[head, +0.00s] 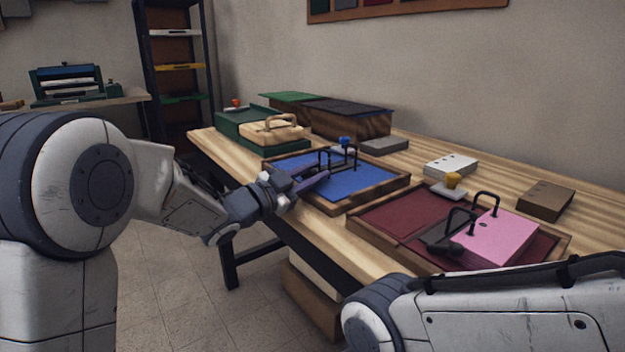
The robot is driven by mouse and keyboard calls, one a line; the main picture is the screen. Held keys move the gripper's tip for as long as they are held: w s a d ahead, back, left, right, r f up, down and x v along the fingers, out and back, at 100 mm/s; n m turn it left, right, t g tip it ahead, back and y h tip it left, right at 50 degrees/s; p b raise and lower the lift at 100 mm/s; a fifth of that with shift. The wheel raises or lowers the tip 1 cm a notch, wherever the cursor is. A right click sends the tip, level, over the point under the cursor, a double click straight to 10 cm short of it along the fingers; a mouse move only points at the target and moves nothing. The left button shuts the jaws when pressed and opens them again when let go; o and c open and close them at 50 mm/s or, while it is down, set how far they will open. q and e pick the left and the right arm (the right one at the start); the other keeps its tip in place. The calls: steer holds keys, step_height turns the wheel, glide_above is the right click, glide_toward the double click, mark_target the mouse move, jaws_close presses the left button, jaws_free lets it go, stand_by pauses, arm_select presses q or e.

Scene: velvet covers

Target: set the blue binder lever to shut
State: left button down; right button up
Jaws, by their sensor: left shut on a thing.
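The blue binder (362,181) lies open in a wood-framed tray in the middle of the table. Dark metal arches (340,158) stand up from it. A dark purplish lever (314,183) sticks out toward the binder's left front side. My left gripper (294,187) reaches in from the left at the tray's front left edge and is shut on this lever. The fingers hide part of the lever. Whether the arches meet is too small to tell. My right arm crosses the lower right corner; its gripper is not in view.
A dark red binder (405,212) with a pink block (497,238), arches and lever lies to the right. A green box (246,128) with a wooden-handled piece stands to the left. A white block (450,165) and brown block (541,201) sit behind.

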arm_select(q)
steer(key=shift+f, duration=0.15)
stand_by(0.3)
steer(key=c, duration=0.7)
jaws_free()
steer(key=shift+c, duration=0.2)
